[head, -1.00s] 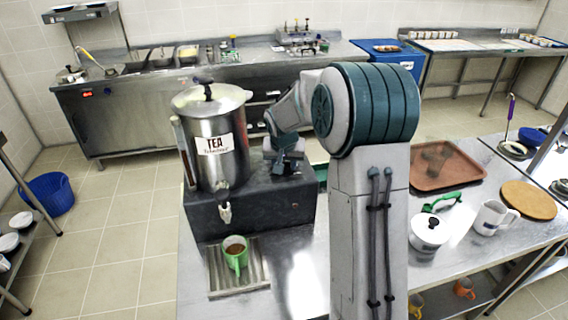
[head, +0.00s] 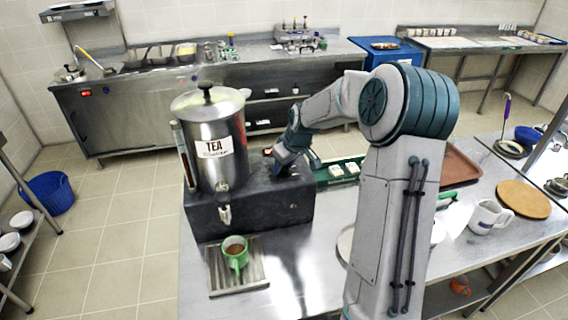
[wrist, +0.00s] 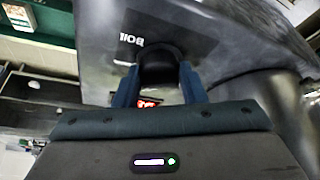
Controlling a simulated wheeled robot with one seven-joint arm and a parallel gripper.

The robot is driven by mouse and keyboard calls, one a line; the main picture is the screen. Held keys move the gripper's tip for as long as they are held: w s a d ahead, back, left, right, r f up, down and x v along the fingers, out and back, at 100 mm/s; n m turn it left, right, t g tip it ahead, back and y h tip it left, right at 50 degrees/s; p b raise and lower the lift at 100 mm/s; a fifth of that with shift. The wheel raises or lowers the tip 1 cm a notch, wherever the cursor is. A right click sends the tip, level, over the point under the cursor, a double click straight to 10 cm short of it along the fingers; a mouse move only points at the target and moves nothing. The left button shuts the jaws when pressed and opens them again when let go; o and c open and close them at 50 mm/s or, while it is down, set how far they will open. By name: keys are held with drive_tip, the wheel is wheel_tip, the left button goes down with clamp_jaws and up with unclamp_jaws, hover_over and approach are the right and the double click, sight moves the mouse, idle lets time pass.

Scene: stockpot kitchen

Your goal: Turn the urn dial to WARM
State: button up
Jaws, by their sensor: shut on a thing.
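The steel tea urn (head: 222,165), labelled TEA, stands on a dark base (head: 250,208). My gripper (head: 284,168) is at the right end of the base's top in the head view. In the wrist view my gripper's two blue fingers are closed on the sides of the black urn dial (wrist: 158,66). A BOIL label (wrist: 139,40), seen upside down, is beside the dial on the dark panel, and a red lit display (wrist: 148,102) shows between the fingers. I see no WARM label, and the dial's pointer cannot be made out. In the head view my gripper hides the dial.
A green mug (head: 235,262) of brown liquid stands on a drip tray (head: 256,278) in front of the base. A green tray (head: 330,184) with small white items lies right of the base. A white mug (head: 487,219) and a round board (head: 525,199) are farther right.

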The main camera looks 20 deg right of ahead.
drive_tip(key=shift+n, duration=0.3)
drive_tip(key=o, duration=1)
drive_tip(key=b+v, duration=0.2)
drive_tip(key=v, duration=1.2)
drive_tip(key=shift+w+b, duration=0.15)
drive_tip(key=shift+b, duration=0.2)
